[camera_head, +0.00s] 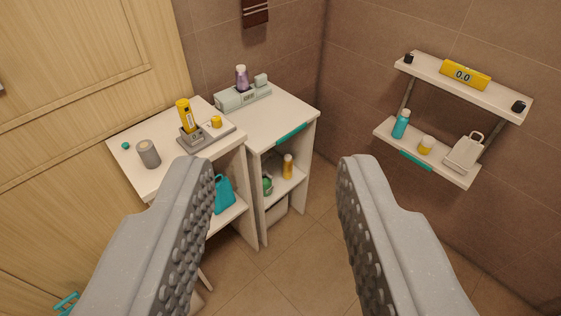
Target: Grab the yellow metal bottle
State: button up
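A tall yellow bottle (184,115) with a dark patch stands upright on a grey scale-like stand (193,139) on the left white cabinet. A smaller golden-yellow bottle (288,167) stands inside the right cabinet, on its open shelf. I cannot tell which of the two is metal. My gripper (272,170) is open and empty, its two grey studded fingers wide apart in the foreground. It is well short of both bottles. In the picture, the golden-yellow bottle shows between the fingers and the tall one shows above the left finger.
The left cabinet top (170,170) also holds a grey cylinder (148,153) and a small yellow jar (215,121). A two-tier wall shelf (450,176) is at right. Tiled floor (300,235) is clear between.

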aim_at(288, 160)
jog(key=u, duration=2.1)
jog(key=i, duration=1.65)
jog(key=z, duration=3.2)
jog(key=i, duration=0.4)
jog(key=z, duration=0.4)
